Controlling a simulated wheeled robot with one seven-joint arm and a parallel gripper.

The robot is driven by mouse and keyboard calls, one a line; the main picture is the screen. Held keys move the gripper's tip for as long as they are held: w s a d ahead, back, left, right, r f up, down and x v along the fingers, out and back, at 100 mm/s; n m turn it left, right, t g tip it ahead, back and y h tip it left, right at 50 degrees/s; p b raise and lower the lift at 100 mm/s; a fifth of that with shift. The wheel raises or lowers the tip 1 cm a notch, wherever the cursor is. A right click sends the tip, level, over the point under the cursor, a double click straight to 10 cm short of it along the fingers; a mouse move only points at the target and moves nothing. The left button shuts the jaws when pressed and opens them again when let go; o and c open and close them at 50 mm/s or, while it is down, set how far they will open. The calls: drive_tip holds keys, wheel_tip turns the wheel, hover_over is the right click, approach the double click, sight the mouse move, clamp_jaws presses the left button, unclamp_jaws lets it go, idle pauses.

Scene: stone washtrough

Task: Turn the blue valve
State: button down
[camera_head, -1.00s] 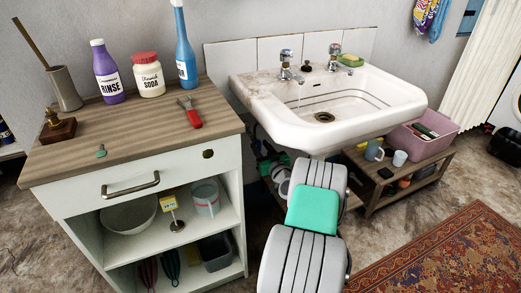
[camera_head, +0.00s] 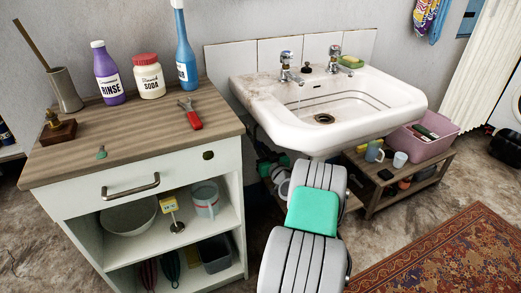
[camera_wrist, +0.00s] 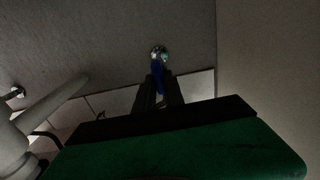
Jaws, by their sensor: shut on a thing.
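The blue valve (camera_wrist: 157,72) shows in the wrist view as a short blue handle below a round metal fitting on the grey wall. My gripper (camera_wrist: 158,84) has its two dark fingers on either side of the blue handle and is shut on it. The fingers cover part of the handle, and the view is dark, so its exact angle is hard to tell. In the head view my arm reaches under the white sink (camera_head: 385,110), and my gripper and the valve are hidden there.
A pale drain pipe (camera_wrist: 50,105) runs at the left of the wrist view. A white cabinet (camera_head: 130,185) with bottles and red-handled pliers (camera_head: 191,116) on top stands left of my arm. A low wooden shelf (camera_head: 385,202) with a pink tub (camera_head: 420,148) stands to the right.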

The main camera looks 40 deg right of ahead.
drive_tip(key=shift+f+m, duration=0.1)
drive_tip(key=shift+m, duration=0.4)
drive_tip(key=m, duration=0.8)
drive_tip(key=m+p, duration=0.1)
drive_tip(key=m, duration=0.7)
drive_tip(key=shift+s+d+f+m+p, duration=0.1)
drive_tip(key=shift+d+f+m+p, duration=0.1)
drive_tip(key=shift+m+p, duration=0.15)
drive_tip(key=shift+m, duration=0.25)
drive_tip(key=c, duration=1.4)
unclamp_jaws()
drive_tip(key=shift+c, duration=0.2)
drive_tip(key=p+v, duration=0.1)
drive_tip(key=v, duration=0.6)
drive_tip(key=shift+s, duration=0.35)
